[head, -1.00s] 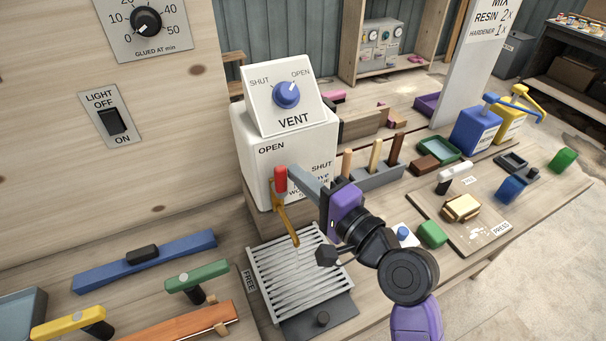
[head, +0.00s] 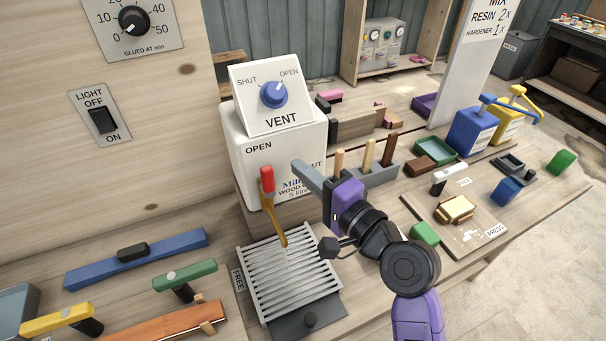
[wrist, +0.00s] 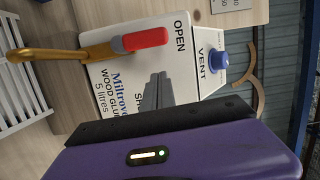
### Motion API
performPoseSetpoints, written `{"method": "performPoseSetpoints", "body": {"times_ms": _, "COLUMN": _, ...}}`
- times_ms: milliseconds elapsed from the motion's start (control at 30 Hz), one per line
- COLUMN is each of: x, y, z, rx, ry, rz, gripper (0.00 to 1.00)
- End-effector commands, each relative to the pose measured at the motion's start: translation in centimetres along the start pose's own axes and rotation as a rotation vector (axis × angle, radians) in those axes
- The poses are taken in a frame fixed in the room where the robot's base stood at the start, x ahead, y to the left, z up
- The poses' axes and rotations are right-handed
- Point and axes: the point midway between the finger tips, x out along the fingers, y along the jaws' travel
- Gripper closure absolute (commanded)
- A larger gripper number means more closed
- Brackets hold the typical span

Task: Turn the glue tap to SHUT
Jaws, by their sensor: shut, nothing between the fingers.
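The white glue container (head: 250,165) has a brass tap (head: 277,222) with a red lever end (head: 267,180). The lever stands upright under the printed word OPEN. In the wrist view the red end (wrist: 145,39) also lies beside OPEN, away from the SHUT print. My gripper (head: 298,168) is shut and empty, just right of the red lever in the head view, with a gap between them. Its grey fingers (wrist: 155,92) cover part of the SHUT lettering in the wrist view. I cannot tell whether they touch the container.
A VENT box with a blue knob (head: 273,95) sits on top of the container. A slatted grate (head: 290,275) lies below the spout. A holder with several wooden sticks (head: 375,172) stands right of my gripper. Clamps (head: 185,280) lie at left.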

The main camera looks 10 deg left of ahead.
Motion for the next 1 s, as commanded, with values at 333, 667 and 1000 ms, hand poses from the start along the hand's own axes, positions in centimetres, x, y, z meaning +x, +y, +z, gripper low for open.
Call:
{"method": "performPoseSetpoints", "body": {"times_ms": 333, "x": -4.6, "y": 0.3, "z": -0.2, "rx": 0.001, "ry": 0.002, "rz": 0.001, "gripper": 1.0}}
{"method": "performPoseSetpoints", "body": {"times_ms": 667, "x": -9.2, "y": 0.3, "z": -0.2, "rx": 0.001, "ry": 0.0, "rz": 0.0, "gripper": 1.0}}
{"method": "performPoseSetpoints", "body": {"times_ms": 1000, "x": -9.9, "y": 0.1, "z": -0.2, "rx": 0.0, "ry": 0.0, "rz": 0.0, "gripper": 1.0}}
